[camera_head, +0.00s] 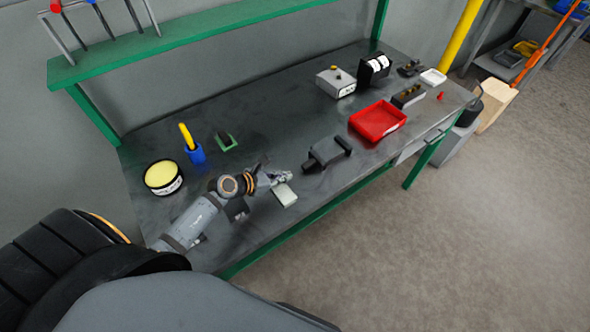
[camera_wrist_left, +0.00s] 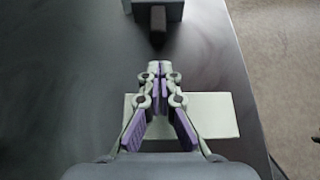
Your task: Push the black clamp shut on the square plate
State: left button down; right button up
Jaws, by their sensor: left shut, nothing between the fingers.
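My left gripper (camera_head: 286,176) is shut and empty; its fingertips (camera_wrist_left: 158,70) meet in the left wrist view. It is above a pale flat plate (camera_head: 285,195), which shows under the fingers in the wrist view (camera_wrist_left: 215,115). A dark grey block with a black handle (camera_head: 328,152) lies just beyond the fingertips; its black end (camera_wrist_left: 158,24) points at them, apart from them. A green square plate (camera_head: 226,146) with a dark piece (camera_head: 224,138) on it is farther back left. I cannot tell for certain which dark piece is the clamp. My right gripper is not in view.
A blue cup with a yellow handle (camera_head: 195,154) and a yellow-topped round tin (camera_head: 163,177) stand left. A red tray (camera_head: 378,121), a grey box (camera_head: 336,82) and small black parts stand right. The bench's front edge (camera_head: 330,205) is close to the pale plate.

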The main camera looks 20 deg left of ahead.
aim_at(303, 167)
pick_arm(q)
jog(key=w+d, duration=0.1)
jog(key=w, duration=0.1)
jog(key=w+d+p, duration=0.1)
jog(key=shift+w+d, duration=0.1)
jog(key=shift+w, duration=0.25)
jog(key=shift+d+f, duration=0.1)
jog(key=shift+f, duration=0.05)
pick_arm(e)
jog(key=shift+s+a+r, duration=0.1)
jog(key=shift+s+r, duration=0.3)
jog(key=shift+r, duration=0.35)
pick_arm(q)
jog(key=shift+w, duration=0.15)
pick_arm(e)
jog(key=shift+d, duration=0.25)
pick_arm(q)
jog(key=shift+w+d+r, duration=0.2)
jog(key=shift+w+d, duration=0.2)
jog(key=shift+w, duration=0.15)
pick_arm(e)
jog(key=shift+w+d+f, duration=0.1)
